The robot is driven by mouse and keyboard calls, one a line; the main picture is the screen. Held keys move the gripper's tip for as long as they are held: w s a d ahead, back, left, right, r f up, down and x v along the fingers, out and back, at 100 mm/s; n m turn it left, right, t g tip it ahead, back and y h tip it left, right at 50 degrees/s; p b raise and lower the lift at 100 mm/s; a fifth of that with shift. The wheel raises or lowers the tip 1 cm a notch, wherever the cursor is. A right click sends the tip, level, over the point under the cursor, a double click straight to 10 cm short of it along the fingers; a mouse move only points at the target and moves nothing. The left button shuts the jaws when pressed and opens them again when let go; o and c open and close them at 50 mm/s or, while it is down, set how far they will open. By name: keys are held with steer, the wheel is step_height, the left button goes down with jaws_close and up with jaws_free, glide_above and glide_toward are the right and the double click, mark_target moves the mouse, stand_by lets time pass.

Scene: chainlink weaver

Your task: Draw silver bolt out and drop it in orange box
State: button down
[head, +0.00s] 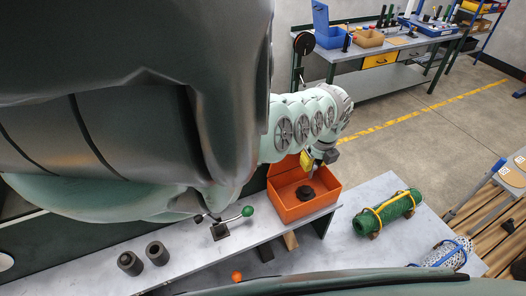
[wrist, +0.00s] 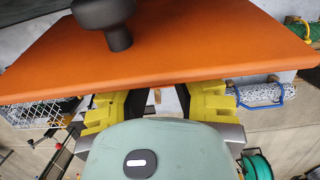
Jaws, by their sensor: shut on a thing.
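The orange box (head: 310,209) stands on the grey bench in the head view, with a dark knob (head: 305,192) within its outline. My gripper (head: 322,160) is low at the box's back right edge. In the wrist view, a broad orange panel (wrist: 220,35) with a dark knob (wrist: 105,15) fills the top, and its edge crosses in front of my fingertips. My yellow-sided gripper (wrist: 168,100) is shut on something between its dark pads. Only a pale sliver shows there, so I cannot tell what it is. I cannot make out the silver bolt clearly in either view.
A lever with a green ball (head: 248,211) and two dark cylinders (head: 143,258) are on the bench left of the box. A green roll with yellow straps (head: 386,213) and a perforated tube (head: 447,254) lie to its right. Bench between box and roll is clear.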

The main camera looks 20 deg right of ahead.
steer(key=c, duration=0.8)
jaws_free()
steer(key=shift+r, duration=0.1)
step_height(320, 180, up, 12)
steer(key=s, duration=0.1)
steer(key=shift+s, duration=0.35)
steer(key=shift+d, duration=0.1)
